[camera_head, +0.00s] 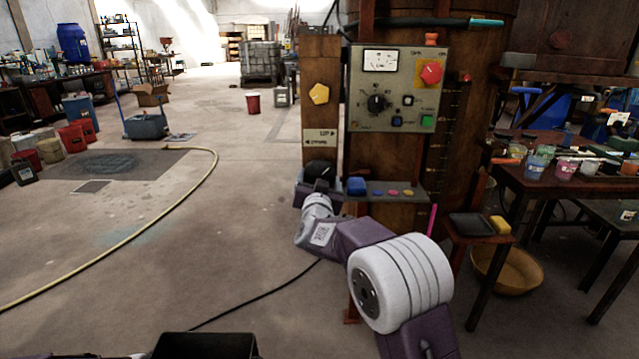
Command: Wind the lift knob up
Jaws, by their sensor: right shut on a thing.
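A black round lift knob (320,169) sits low on a wooden post, below a pale sign (320,138) with up and down arrows. My right arm reaches in from below, and my right gripper (318,186) is shut on the knob. The gripper and wrist hide the knob's lower part. The fingertips are small and dark, so their exact grip does not show clearly. My left gripper does not show.
A grey control panel (398,88) with a red knob is right of the post. A shelf (410,190) with a blue block and coloured buttons is beside the gripper. A side table (475,238) stands right. A yellow hose (150,226) lies on the open floor left.

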